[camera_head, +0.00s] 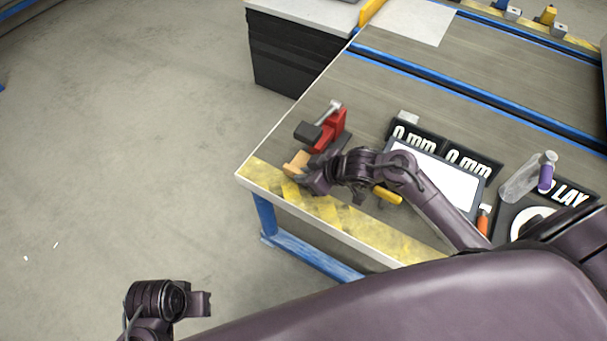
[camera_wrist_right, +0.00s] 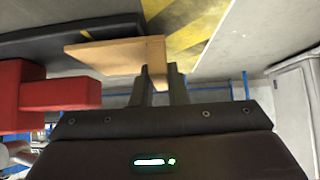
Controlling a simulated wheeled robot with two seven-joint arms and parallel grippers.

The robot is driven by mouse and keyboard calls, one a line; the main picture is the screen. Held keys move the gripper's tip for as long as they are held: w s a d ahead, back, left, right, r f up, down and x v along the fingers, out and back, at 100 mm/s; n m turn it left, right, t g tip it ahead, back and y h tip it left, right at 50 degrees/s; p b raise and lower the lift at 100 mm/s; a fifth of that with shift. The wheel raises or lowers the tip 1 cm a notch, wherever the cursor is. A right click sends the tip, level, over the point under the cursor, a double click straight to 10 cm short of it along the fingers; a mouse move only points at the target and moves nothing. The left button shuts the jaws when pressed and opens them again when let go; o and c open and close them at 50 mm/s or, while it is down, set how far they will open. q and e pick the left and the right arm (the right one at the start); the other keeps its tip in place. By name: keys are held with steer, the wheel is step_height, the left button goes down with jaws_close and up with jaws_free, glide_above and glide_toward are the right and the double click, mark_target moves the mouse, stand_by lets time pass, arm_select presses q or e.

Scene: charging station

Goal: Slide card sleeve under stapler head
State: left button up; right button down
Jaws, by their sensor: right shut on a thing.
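The stapler (camera_head: 329,127), red with a dark head and a pale lever, stands near the table's left corner. Its red part also shows at the left of the right wrist view (camera_wrist_right: 60,95). The tan card sleeve (camera_head: 297,162) is just in front of the stapler; in the right wrist view the sleeve (camera_wrist_right: 112,56) sticks out to the left of the fingers. My right gripper (camera_head: 308,180) is shut on the sleeve's edge, and its fingertips show in the wrist view (camera_wrist_right: 160,82). I cannot tell whether the sleeve touches the stapler. My left gripper (camera_head: 200,303) is off the table, lower left, its fingers unclear.
A yellow-and-black striped edge (camera_head: 350,217) runs along the table's front. A white-screened tablet (camera_head: 440,178), black label plates (camera_head: 470,163), a yellow-handled tool (camera_head: 387,195) and a clear bottle (camera_head: 520,180) lie to the right. Bare table lies behind the stapler.

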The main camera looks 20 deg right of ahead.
steer(key=shift+w+d+f, duration=0.2)
steer(key=shift+w+d, duration=0.35)
steer(key=shift+d, duration=0.15)
steer(key=shift+w+d+f, duration=0.15)
steer(key=shift+w+d, duration=0.35)
steer(key=shift+d, duration=0.15)
steer(key=c, duration=1.3)
jaws_free()
steer(key=shift+c, duration=0.2)
steer(key=p+v, duration=0.2)
steer(key=v, duration=0.6)
steer(key=shift+f, duration=0.1)
